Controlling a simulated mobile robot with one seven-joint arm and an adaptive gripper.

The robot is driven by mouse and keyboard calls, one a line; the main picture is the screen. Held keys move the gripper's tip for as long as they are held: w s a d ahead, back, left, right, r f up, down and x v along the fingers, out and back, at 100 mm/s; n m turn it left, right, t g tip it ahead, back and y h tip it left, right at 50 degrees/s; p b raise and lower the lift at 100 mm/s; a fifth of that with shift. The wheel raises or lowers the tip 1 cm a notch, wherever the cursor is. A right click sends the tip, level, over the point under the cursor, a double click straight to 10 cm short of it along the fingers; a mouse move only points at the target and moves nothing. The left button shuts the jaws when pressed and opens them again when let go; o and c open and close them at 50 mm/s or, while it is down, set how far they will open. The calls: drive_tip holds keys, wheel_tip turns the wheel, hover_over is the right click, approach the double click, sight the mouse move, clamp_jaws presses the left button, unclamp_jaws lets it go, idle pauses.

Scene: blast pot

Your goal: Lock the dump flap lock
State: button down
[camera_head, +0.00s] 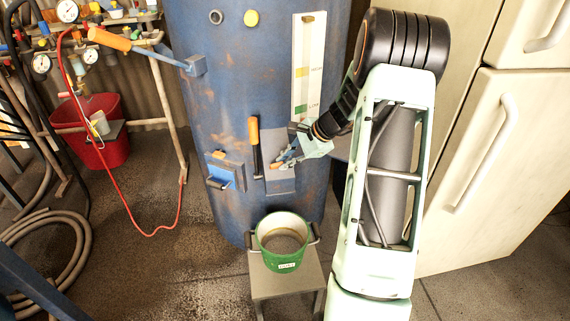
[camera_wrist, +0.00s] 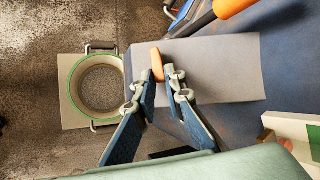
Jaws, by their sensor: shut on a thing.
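A small orange-tipped piece (camera_wrist: 157,64), probably the dump flap lock, sits at the edge of the grey box-like outlet (camera_wrist: 215,68) on the blue pot. My gripper (camera_wrist: 157,82) is shut on this orange piece, with one finger on each side. The fingers partly hide the lock there. A black lever with an orange handle (camera_head: 253,132) stands upright just left of the outlet; its handle also shows in the wrist view (camera_wrist: 232,7).
A green-rimmed bucket (camera_head: 284,262) stands on a grey stool (camera_head: 285,285) below the outlet. Pale cabinets (camera_head: 500,170) stand at right; a red bucket (camera_head: 92,140) and hoses (camera_head: 60,240) lie left.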

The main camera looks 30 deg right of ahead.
drive_tip(key=shift+s+m, duration=0.1)
drive_tip(key=shift+m, duration=0.3)
idle(0.3)
drive_tip(key=c, duration=2)
unclamp_jaws()
drive_tip(key=shift+o, duration=0.2)
drive_tip(key=v, duration=1.2)
drive_tip(key=shift+s, duration=0.15)
drive_tip(key=shift+f, duration=0.15)
